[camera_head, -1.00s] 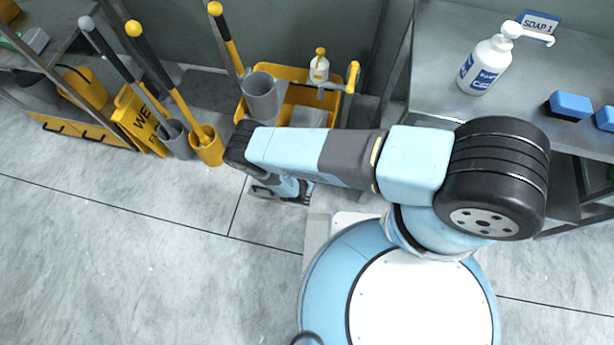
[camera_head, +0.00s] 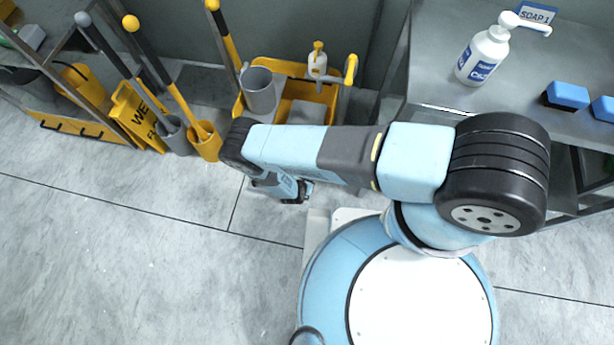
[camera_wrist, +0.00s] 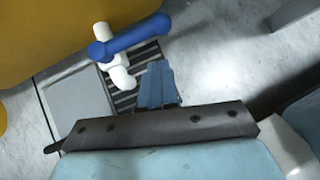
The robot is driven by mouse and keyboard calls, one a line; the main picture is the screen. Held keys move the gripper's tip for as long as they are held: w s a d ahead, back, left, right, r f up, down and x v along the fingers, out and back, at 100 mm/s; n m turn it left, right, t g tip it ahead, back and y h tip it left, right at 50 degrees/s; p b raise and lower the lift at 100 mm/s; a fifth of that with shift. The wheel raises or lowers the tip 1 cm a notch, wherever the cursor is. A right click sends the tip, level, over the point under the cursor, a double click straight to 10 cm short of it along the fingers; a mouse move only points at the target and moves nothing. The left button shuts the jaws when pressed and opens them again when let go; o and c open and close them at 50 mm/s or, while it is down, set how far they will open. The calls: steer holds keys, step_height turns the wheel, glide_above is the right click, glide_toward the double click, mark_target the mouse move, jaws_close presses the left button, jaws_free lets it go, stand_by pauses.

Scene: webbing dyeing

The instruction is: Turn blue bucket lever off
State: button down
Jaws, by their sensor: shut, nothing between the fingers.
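A blue lever (camera_wrist: 132,38) sits on a white tap (camera_wrist: 108,58) in the upper part of the wrist view. The lever lies at a slant, its right end higher than its left. My gripper (camera_wrist: 157,84) shows in the wrist view with its blue fingers shut together and empty. The fingertips are just below and right of the lever in the picture; I cannot tell whether they touch it. In the head view my gripper (camera_head: 297,190) hangs low under my arm, partly hidden. The lever and tap are not visible there.
A yellow surface (camera_wrist: 50,30) fills the wrist view's upper left, and a grey plate (camera_wrist: 80,105) lies below it. In the head view, a yellow mop cart (camera_head: 290,70) stands behind my arm. A metal table (camera_head: 440,60) stands at right.

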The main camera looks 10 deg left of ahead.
steer(key=d+v, duration=0.1)
steer(key=v, duration=0.9)
steer(key=shift+s, duration=0.45)
steer(key=shift+r, duration=0.1)
